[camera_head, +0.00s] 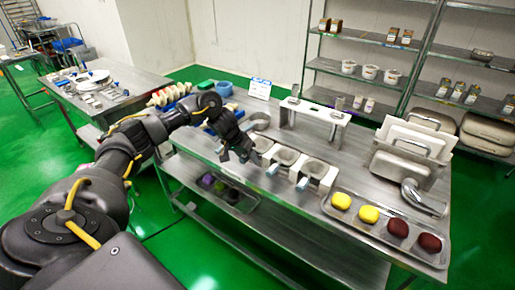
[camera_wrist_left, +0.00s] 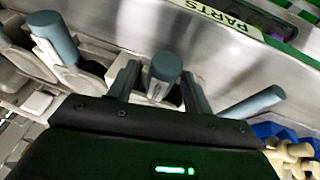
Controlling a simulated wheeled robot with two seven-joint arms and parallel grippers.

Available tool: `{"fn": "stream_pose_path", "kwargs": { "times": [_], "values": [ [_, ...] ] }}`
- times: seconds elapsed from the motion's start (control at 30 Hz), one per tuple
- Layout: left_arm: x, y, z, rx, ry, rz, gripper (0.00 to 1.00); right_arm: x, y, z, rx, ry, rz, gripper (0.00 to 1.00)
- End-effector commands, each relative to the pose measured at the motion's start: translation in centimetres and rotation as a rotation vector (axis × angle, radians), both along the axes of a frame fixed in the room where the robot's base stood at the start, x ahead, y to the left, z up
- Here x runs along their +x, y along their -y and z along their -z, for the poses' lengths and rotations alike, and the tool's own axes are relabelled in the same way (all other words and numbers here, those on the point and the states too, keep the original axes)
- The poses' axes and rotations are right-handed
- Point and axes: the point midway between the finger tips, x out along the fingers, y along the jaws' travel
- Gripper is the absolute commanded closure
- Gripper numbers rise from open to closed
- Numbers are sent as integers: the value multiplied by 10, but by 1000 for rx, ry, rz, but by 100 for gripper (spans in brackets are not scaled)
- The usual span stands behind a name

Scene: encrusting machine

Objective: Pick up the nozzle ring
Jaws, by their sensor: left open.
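Several grey metal rings with blue-grey handles sit near the front of the steel table; I cannot tell which one the task names. In the head view one ring (camera_head: 287,157) and another ring (camera_head: 316,169) stand in white holders to the right of my left gripper (camera_head: 238,156). My left gripper is open and low over the table. In the left wrist view a blue-grey handle (camera_wrist_left: 165,68) shows between the two fingers of the left gripper (camera_wrist_left: 160,85); contact cannot be told. Another handle (camera_wrist_left: 55,36) lies to the left, and a third (camera_wrist_left: 252,102) to the right.
A tray (camera_head: 380,238) with yellow and dark red pieces lies at the table's right front. A white stand (camera_head: 318,110) is behind the rings. A "PARTS" label (camera_wrist_left: 228,15) shows in the wrist view. Blue and cream parts (camera_head: 165,96) lie at the far left.

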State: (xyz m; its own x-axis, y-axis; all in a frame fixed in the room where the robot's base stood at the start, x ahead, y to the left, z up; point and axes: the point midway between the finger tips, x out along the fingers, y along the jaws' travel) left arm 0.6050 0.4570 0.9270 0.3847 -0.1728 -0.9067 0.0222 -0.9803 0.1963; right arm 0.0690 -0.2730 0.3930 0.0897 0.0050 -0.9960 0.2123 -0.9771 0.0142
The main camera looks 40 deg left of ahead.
Motion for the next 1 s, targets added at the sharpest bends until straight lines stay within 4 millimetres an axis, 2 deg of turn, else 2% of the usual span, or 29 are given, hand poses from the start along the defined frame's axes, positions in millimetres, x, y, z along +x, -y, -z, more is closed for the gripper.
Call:
{"fn": "stream_pose_path", "kwargs": {
  "times": [0.27,0.63,1.0],
  "values": [
    [1,1,2,0,0,1,51,0,4,0,-4,-1,-1,64],
    [1,0,2,0,1,1,99,0,4,0,-4,-1,-1,64],
    [2,0,-3,-1,4,0,100,0,2,2,-3,0,-1,64]
  ]
}}
